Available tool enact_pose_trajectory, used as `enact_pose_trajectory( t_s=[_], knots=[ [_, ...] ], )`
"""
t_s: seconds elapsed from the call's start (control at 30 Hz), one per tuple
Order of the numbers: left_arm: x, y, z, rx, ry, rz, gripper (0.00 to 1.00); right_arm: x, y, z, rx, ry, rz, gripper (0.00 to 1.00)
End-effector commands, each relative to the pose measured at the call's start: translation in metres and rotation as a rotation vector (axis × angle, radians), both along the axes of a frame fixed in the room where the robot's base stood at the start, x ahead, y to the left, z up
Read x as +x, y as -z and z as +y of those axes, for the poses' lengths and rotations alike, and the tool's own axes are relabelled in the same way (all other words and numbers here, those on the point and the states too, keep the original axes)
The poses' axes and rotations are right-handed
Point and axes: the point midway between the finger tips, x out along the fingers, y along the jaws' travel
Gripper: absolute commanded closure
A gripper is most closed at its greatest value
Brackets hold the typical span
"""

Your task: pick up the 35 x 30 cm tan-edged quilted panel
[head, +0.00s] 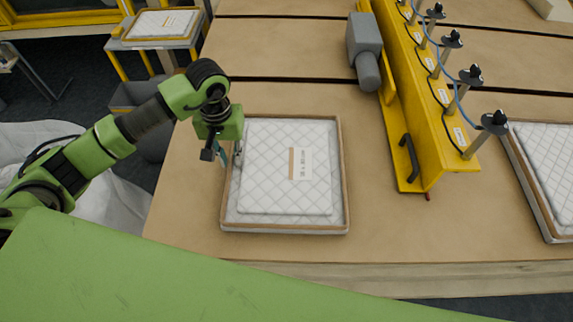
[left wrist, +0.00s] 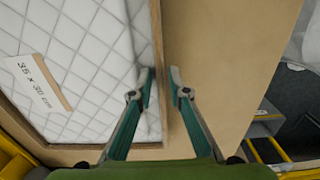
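The tan-edged quilted panel (head: 267,186) lies flat on the wooden table. It is white with a diamond stitch and a tan rim, and bears a label. In the left wrist view the panel (left wrist: 85,75) fills the left side, and its label reads 35 x 30 cm. My left gripper (head: 230,157) is at the panel's left edge. In the left wrist view the gripper (left wrist: 161,80) is open, one fingertip on each side of the tan rim, with a gap between them. I cannot tell whether either finger touches the rim. My right gripper is not in view.
A yellow beam (head: 425,110) with several black-knobbed posts stands right of the panel, with a grey motor (head: 364,45) beside it. Another quilted panel (head: 551,158) lies at the far right. A small stand (head: 160,27) holds a panel at the back left. Bare table (head: 290,98) lies behind.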

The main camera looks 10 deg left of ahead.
Motion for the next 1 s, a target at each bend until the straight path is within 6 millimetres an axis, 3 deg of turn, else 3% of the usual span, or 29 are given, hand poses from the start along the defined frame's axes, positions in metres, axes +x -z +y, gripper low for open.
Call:
enact_pose_trajectory(
  t_s=[0.03, 0.1, 0.13, 0.67, 0.87, 1.0],
  knots=[
    [0.000, 0.000, 0.000, 0.000, 0.000, 0.000, 0.83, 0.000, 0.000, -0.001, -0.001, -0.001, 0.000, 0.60],
    [0.000, 0.000, 0.000, 0.000, 0.000, 0.000, 0.99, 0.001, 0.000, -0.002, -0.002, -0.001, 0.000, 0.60],
    [0.000, 0.000, 0.000, 0.000, 0.000, 0.000, 1.00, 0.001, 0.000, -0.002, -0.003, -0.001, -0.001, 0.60],
    [0.001, -0.006, 0.000, 0.000, -0.001, -0.002, 1.00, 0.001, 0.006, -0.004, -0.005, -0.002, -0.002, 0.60],
    [0.002, -0.029, 0.000, 0.001, 0.001, -0.008, 1.00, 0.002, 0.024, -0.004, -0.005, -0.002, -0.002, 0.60],
    [0.016, -0.053, -0.016, -0.003, 0.002, -0.008, 1.00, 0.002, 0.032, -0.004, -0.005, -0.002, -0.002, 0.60]
  ],
)
